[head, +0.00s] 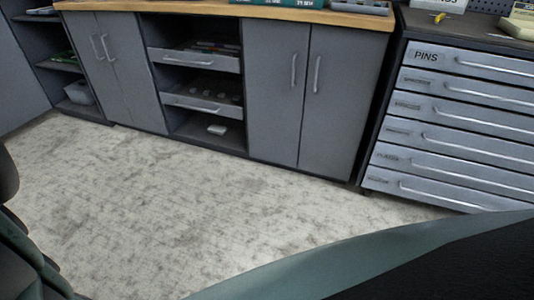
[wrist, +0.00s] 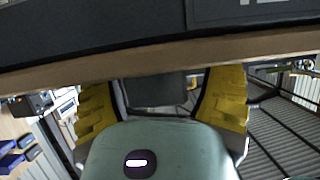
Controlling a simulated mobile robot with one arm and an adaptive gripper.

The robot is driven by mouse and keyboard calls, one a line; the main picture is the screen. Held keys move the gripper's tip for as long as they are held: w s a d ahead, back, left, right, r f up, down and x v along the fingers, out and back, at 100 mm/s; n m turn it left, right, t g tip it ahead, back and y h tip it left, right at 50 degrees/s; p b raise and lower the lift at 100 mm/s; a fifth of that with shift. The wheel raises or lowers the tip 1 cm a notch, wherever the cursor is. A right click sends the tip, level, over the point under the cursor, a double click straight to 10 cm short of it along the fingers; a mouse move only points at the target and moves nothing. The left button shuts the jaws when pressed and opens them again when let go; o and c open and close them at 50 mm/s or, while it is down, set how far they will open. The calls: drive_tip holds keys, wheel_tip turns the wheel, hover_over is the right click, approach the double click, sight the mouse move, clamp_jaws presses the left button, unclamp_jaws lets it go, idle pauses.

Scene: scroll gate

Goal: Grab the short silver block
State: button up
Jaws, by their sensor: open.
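I cannot make out a short silver block in either view. In the wrist view my gripper (wrist: 162,92) is open, with one yellow finger pad at the left and one at the right. A dark grey shape shows between the pads, and I see no block held there. A long brown edge with dark surfaces above it crosses the wrist view beyond the fingers. My gripper does not clearly show in the head view.
Grey cupboards (head: 284,95) stand under a wooden worktop (head: 270,12). Two drawers (head: 196,61) between them are pulled out. A drawer cabinet (head: 455,125) labelled PINS stands at the right, with a yellow item (head: 439,17) on top. The mottled floor (head: 190,210) is clear.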

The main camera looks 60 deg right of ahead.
drive_tip(key=shift+c, duration=0.2)
drive_tip(key=c, duration=1.3)
drive_tip(key=shift+r, duration=0.1)
